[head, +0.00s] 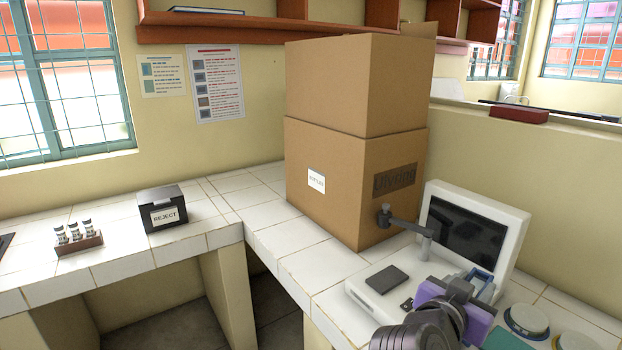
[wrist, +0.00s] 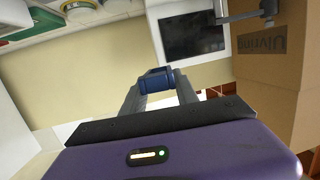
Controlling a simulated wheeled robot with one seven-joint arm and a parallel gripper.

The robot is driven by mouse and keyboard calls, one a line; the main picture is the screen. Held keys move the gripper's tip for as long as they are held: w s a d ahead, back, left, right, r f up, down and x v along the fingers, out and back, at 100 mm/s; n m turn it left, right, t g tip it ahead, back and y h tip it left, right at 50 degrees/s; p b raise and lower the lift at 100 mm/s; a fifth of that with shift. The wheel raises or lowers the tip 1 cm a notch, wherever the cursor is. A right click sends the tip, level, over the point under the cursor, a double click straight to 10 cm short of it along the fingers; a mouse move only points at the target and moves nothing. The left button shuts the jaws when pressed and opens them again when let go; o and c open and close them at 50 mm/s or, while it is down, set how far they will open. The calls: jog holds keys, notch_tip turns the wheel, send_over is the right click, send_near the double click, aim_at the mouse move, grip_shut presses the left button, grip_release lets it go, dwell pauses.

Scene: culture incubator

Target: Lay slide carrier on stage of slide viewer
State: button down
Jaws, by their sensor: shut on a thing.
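The slide viewer (head: 480,200) is a white unit with a dark screen, standing on the tiled counter; its screen also shows in the wrist view (wrist: 195,35). Its dark square stage (head: 387,279) lies on the white base, bare on top, with a grey jointed arm behind it. My gripper (head: 484,284), with a purple body, is over the viewer's right side, right of the stage. In the wrist view its grey fingers (wrist: 160,92) are shut on a small blue piece, seemingly the slide carrier (wrist: 158,80). The carrier is partly hidden by the fingers.
Two stacked cardboard boxes (head: 345,150) stand behind and left of the viewer. Round lidded dishes (head: 527,320) and a green item (head: 503,341) lie to the right. A black REJECT box (head: 163,208) and a vial rack (head: 78,243) stand on the left counter.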

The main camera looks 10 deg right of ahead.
jog(key=w+a+f+n+t+y, duration=0.4)
jog(key=a+f, duration=0.1)
jog(key=a, duration=0.2)
jog(key=w+a+f+n+t+y, duration=0.3)
jog(key=a+f+n+y, duration=0.1)
jog(key=a+f+y, duration=0.15)
jog(key=shift+s+a+f+n+t+y, duration=0.3)
jog(key=shift+s+a+f+n+y, duration=1.15)
jog(key=shift+s+a+f, duration=2.1)
jog(key=shift+s+a+f+n+t+y, duration=0.3)
jog(key=shift+s+a+f+n+y, duration=1.45)
jog(key=shift+f, duration=3.25)
jog(key=s+d+f+m+h, duration=0.2)
jog(key=s+d+f, duration=0.1)
jog(key=s+f, duration=0.1)
jog(key=shift+f, duration=0.15)
